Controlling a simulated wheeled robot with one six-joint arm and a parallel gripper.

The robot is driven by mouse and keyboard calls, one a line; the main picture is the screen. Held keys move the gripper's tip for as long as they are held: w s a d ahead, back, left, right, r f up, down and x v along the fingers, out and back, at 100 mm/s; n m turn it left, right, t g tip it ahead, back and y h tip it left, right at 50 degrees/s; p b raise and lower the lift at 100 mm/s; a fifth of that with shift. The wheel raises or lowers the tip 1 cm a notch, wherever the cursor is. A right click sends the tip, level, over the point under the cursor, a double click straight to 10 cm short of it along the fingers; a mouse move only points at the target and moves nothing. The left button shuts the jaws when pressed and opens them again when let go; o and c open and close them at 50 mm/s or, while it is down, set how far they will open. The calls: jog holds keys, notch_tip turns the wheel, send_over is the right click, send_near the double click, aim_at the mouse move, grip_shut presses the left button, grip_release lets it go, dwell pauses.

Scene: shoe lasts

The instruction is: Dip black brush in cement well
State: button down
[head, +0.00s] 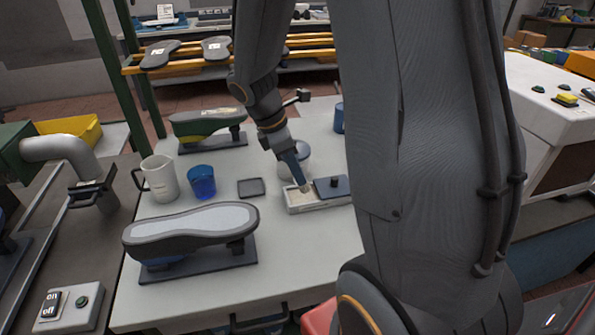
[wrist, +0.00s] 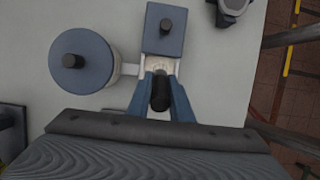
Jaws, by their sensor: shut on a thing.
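My gripper (head: 299,174) is shut on the black brush, whose dark handle (wrist: 160,93) shows between the two blue fingers in the wrist view. The gripper points down over the cement well (head: 295,208), a pale rectangular tray on the table. The well's left part is open and holds pale cement; a dark blue lid (head: 342,187) with a black knob covers its right part. In the wrist view the open part (wrist: 161,63) lies just ahead of the fingertips. The brush tip is over or in this opening; I cannot tell how deep it reaches.
A round pot with a blue knobbed lid (wrist: 78,70) stands close beside the well. A blue cup (head: 201,183), white jug (head: 162,180) and small dark tray (head: 251,188) stand left. A sole-up shoe (head: 192,228) is in front; another shoe (head: 205,122) is behind.

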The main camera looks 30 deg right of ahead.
jog(key=shift+r+p, duration=2.2)
jog(key=shift+r, duration=0.2)
